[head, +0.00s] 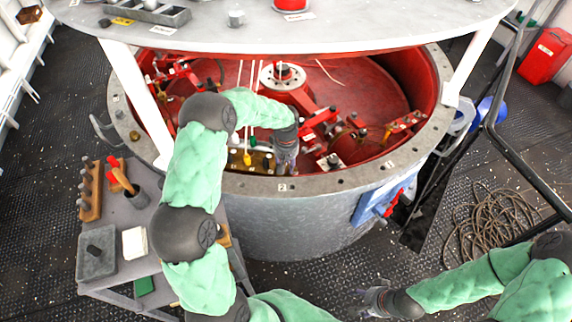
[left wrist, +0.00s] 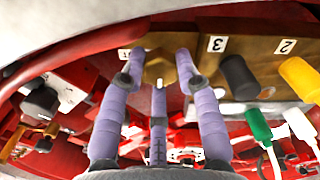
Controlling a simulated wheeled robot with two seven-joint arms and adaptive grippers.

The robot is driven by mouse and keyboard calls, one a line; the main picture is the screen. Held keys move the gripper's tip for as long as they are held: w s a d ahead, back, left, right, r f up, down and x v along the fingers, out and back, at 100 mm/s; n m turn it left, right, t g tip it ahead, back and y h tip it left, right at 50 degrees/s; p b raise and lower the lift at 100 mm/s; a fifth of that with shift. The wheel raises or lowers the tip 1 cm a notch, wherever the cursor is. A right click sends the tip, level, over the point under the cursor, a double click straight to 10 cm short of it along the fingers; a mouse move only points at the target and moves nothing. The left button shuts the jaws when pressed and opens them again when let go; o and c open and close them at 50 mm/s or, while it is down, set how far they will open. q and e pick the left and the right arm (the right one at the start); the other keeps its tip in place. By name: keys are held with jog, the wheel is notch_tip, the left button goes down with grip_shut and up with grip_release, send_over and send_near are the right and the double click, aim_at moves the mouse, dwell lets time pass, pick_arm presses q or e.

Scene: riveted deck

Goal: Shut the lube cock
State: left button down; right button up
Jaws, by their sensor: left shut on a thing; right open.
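My left gripper (head: 286,160) reaches under the round top into the red-lined drum, at the right end of a row of cocks. In the left wrist view my left gripper's fingers (left wrist: 160,62) close around a tan part on the tan manifold (left wrist: 195,45). A label beside it is mostly hidden behind a finger, so I cannot tell which cock it is. A black handle (left wrist: 238,76) is beside label 3, and a yellow handle (left wrist: 299,76) is beside label 2; the yellow one also shows in the head view (head: 247,158). My right gripper (head: 372,300) is open and empty, low outside the drum.
The drum's grey flange (head: 325,182) and the white round top (head: 300,28) bound the opening, with white posts (head: 137,100) between them. A grey cart (head: 118,215) with tools stands at left. Coiled rope (head: 485,225) lies on the deck at right.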

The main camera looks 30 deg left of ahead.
pick_arm(q)
jog(key=m+p, duration=0.1)
jog(key=m, duration=0.3)
jog(key=m+p, duration=0.1)
jog(key=m, duration=0.3)
jog(key=shift+m+p, duration=0.35)
jog(key=shift+m, duration=0.05)
jog(key=m+p, duration=0.1)
jog(key=m, duration=0.3)
jog(key=shift+m, duration=0.3)
jog(key=m+p, duration=0.1)
jog(key=m, duration=0.3)
jog(key=shift+p, duration=0.3)
jog(key=c, duration=0.9)
grip_release()
